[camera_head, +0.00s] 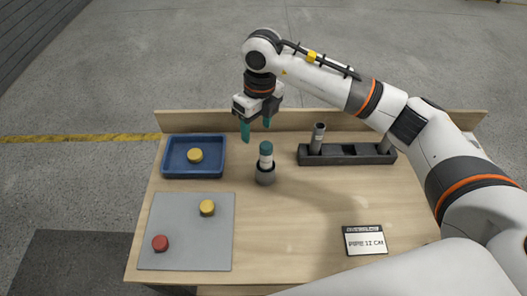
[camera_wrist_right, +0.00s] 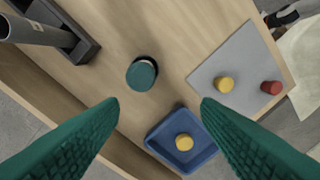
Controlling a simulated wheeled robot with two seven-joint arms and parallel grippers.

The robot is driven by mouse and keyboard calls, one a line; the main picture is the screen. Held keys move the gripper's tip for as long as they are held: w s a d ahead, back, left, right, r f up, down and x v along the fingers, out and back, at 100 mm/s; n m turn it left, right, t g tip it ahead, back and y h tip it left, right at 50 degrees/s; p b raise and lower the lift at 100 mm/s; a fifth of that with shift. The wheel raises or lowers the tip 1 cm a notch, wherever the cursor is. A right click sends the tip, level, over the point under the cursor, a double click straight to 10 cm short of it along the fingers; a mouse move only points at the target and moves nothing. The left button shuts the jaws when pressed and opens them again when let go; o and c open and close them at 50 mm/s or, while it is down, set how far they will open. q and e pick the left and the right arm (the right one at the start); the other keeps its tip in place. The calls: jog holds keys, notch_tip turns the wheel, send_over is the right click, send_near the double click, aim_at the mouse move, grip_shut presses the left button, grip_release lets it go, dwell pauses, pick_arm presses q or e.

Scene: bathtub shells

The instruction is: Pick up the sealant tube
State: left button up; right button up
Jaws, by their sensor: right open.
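The sealant tube (camera_head: 266,158) has a green cap and a pale body. It stands upright in a small dark round holder (camera_head: 265,178) near the middle of the wooden table. In the right wrist view its green cap (camera_wrist_right: 142,74) shows from above, a little beyond and left of the midpoint between my fingertips. My right gripper (camera_head: 256,127) has green fingers, is open and empty, and hangs above and behind the tube, apart from it. My left gripper is not in view.
A blue tray (camera_head: 170,171) with a yellow disc (camera_head: 195,155) lies left. A grey mat (camera_head: 185,250) bears a yellow disc (camera_head: 207,208) and a red disc (camera_head: 160,243). A dark rack (camera_head: 347,160) holds grey pipes at right. A sign (camera_head: 365,240) lies in front. The table centre is clear.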

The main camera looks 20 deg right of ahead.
aim_at(266, 154)
jog(key=shift+w+d+r+h, duration=0.1)
jog(key=shift+d+h, duration=0.15)
jog(key=shift+d, duration=0.15)
jog(key=shift+w+d+r+h, duration=0.1)
jog(key=shift+d+h, duration=0.15)
jog(key=shift+d, duration=0.1)
jog(key=shift+d+f+p, duration=0.15)
jog(key=shift+f+p, duration=0.2)
jog(key=shift+f, duration=0.1)
notch_tip(266, 154, down, 6)
jog(key=shift+s+r+p, duration=0.1)
jog(key=shift+r+p, duration=0.1)
jog(key=shift+p, duration=0.75)
jog(key=shift+s+f+p, duration=0.1)
jog(key=shift+f+p, duration=0.15)
jog(key=shift+p, duration=0.05)
jog(key=f, duration=0.1)
jog(key=f+p, duration=0.2)
jog(key=shift+s+d+f, duration=0.2)
jog(key=shift+s+f, duration=0.1)
jog(key=shift+w+f, duration=0.1)
jog(key=shift+f, duration=0.45)
jog(key=c, duration=1.1)
